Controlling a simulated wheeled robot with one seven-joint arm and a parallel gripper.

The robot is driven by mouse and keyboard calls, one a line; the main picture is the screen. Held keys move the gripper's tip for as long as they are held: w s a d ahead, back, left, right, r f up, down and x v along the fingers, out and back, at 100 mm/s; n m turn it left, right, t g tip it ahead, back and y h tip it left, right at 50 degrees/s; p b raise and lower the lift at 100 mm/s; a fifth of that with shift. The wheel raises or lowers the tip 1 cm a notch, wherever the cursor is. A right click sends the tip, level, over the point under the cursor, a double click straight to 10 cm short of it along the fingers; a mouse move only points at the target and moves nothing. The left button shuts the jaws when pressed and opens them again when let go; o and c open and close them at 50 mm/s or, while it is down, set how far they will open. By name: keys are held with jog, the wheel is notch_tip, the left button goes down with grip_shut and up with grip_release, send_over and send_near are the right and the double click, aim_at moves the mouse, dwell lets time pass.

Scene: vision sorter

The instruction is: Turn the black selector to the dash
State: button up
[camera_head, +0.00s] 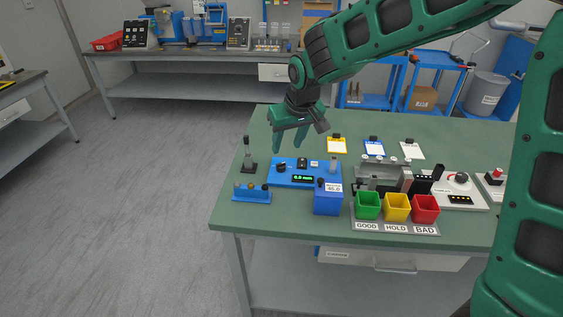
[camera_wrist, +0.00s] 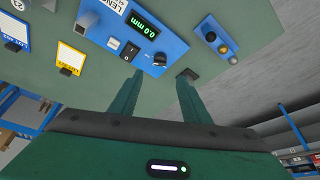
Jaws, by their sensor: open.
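A black round knob (camera_head: 282,168) sits on the left of a blue length panel (camera_head: 281,180); the knob also shows in the wrist view (camera_wrist: 159,58). I cannot make out its pointer or a dash mark. A second black knob (camera_head: 461,178) sits on a white panel (camera_head: 470,198) at the right, its marks also too small to read. My gripper (camera_head: 287,146) is open and empty, above the back of the blue panel. In the wrist view my fingertips (camera_wrist: 160,75) are near the first knob, on either side of it, apart from it.
A rocker switch (camera_wrist: 131,48) is beside the first knob. A dark upright post (camera_head: 248,160) stands left of the panel. The table's back left is clear.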

aim_at(281, 163)
jog(key=x, duration=1)
jog(key=shift+w+f, duration=0.15)
jog(key=shift+f, duration=0.15)
jog(key=c, duration=1)
